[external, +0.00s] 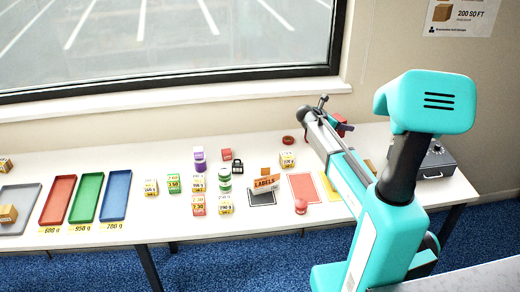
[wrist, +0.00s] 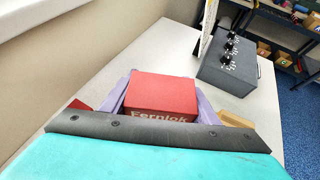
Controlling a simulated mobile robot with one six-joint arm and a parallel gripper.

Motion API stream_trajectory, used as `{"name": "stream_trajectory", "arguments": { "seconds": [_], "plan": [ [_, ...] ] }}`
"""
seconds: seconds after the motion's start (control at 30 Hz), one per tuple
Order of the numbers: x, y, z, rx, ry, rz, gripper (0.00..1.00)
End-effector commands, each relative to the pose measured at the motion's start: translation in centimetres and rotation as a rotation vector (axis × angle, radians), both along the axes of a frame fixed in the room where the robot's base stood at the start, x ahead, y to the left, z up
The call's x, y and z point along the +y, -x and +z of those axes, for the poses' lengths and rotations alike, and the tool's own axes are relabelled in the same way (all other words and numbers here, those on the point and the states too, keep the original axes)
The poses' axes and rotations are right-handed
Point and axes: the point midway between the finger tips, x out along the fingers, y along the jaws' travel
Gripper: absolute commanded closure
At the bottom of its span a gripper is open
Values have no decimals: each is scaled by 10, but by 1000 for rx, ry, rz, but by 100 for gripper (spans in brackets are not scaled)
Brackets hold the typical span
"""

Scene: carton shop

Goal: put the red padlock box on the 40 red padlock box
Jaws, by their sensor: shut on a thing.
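My gripper (wrist: 161,103) is shut on a red box (wrist: 160,92), whose front face shows lettering that starts "Fern". Its purple fingers press the box's two sides, and the box sits upright between them. In the external view the arm reaches over the right part of the table, and a bit of red (external: 343,127) shows beside the gripper end. I cannot read the number 40 on any box.
Several small labelled boxes and cans, such as a green can (external: 224,181), stand mid-table. Coloured trays (external: 58,199) lie left. A grey knobbed device (wrist: 230,62) stands right.

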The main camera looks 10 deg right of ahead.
Motion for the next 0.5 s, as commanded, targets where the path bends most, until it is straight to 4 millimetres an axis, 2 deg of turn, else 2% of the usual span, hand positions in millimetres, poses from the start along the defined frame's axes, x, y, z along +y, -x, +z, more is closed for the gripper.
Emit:
{"name": "stream_trajectory", "arguments": {
  "seconds": [0.03, 0.2, 0.5],
  "plan": [
    [-1, -9, 2, 0, 1, 0, 73],
    [-2, -22, 0, -1, 1, 0, 73],
    [-3, -25, -2, 0, 1, 0, 73]
  ]
}}
